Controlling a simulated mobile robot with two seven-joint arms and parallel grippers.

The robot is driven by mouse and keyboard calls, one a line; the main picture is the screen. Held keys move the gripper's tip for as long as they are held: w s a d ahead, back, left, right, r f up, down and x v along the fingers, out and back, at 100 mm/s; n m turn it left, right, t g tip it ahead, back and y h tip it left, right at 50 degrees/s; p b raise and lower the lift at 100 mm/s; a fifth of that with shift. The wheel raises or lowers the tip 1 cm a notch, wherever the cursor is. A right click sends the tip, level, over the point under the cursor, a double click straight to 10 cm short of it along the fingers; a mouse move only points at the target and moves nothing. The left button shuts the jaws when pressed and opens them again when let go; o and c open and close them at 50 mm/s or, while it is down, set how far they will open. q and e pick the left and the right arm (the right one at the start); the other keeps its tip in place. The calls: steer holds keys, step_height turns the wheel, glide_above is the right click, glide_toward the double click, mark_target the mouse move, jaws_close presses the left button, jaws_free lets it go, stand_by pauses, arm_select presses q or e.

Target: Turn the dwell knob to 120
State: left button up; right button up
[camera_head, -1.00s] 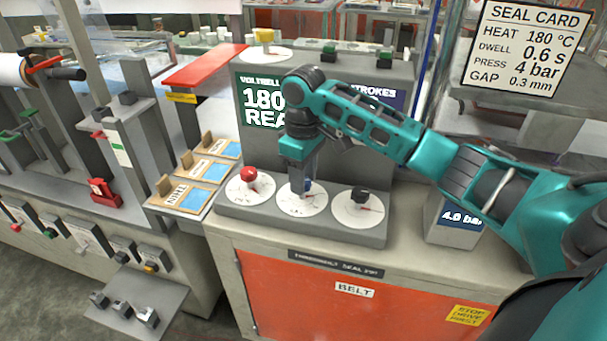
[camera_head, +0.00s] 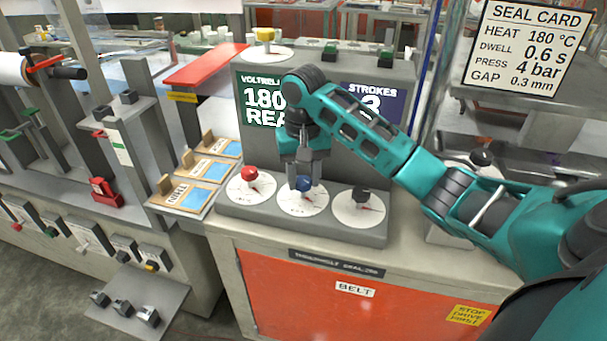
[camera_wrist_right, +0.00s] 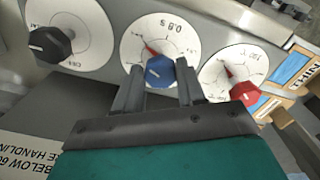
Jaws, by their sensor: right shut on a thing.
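The blue knob (camera_head: 304,184) sits at the centre of the middle white dial (camera_head: 302,204) on the grey panel. My right gripper (camera_head: 305,187) points down with its fingers on either side of this knob and is shut on it. In the right wrist view the blue knob (camera_wrist_right: 160,70) shows between the two fingers, with a red pointer on its dial (camera_wrist_right: 135,40). That dial carries small print that looks like "0.8 S". My left gripper is not in view.
A red knob (camera_head: 249,174) stands left of the blue one and a black knob (camera_head: 361,194) right of it, each on its own dial. A screen (camera_head: 259,100) reads 180 behind. The seal card (camera_head: 522,50) lists dwell 0.6 s.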

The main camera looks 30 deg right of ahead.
mark_target(303, 181)
steer(key=shift+m, duration=0.6)
steer(key=shift+w, duration=0.1)
steer(key=o, duration=1.1)
steer(key=shift+c, duration=0.2)
step_height(303, 181, up, 13)
steer(key=shift+f, duration=0.1)
